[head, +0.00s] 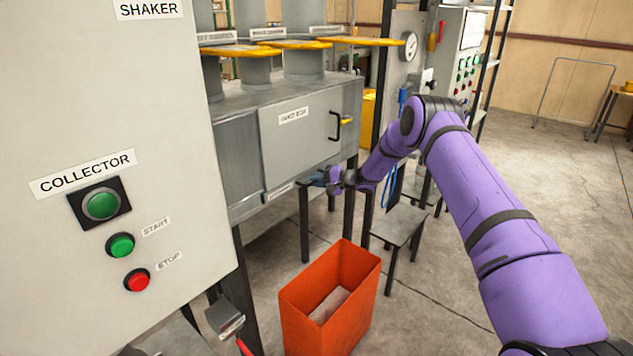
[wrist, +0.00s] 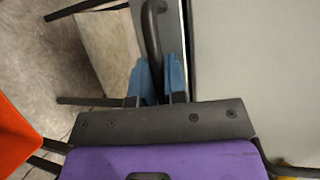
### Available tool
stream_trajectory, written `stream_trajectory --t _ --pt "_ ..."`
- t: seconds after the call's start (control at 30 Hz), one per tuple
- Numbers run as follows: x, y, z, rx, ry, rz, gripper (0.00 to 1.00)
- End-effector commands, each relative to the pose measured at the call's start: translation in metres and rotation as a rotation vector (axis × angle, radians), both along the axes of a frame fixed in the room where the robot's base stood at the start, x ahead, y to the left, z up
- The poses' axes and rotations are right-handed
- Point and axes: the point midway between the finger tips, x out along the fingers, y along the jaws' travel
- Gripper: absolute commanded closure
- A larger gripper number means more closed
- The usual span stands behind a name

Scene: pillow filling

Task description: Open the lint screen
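A grey machine cabinet stands left of centre in the head view, with a labelled flat door (head: 300,150) and a black handle (head: 337,126) on it. Below the door is a narrow lower panel with a small label (head: 281,190), too small to read. My gripper (head: 322,178) is at the right end of this lower panel, under the door. In the wrist view a curved black handle (wrist: 153,35) runs between its two blue fingers (wrist: 157,78). The fingers lie close on both sides of the bar and seem to touch it. In the head view this handle is hidden by my gripper.
An orange bin (head: 310,322) stands on the floor below the gripper. A small grey stool (head: 399,225) is behind it. A control panel (head: 110,150) with buttons fills the left. The floor at right is open.

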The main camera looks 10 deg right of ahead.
Motion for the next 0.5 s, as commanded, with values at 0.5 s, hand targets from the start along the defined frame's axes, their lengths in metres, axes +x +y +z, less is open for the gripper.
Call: stream_trajectory --t 0.5 --pt "-0.02 -0.017 0.001 0.001 0.002 -0.003 1.0"
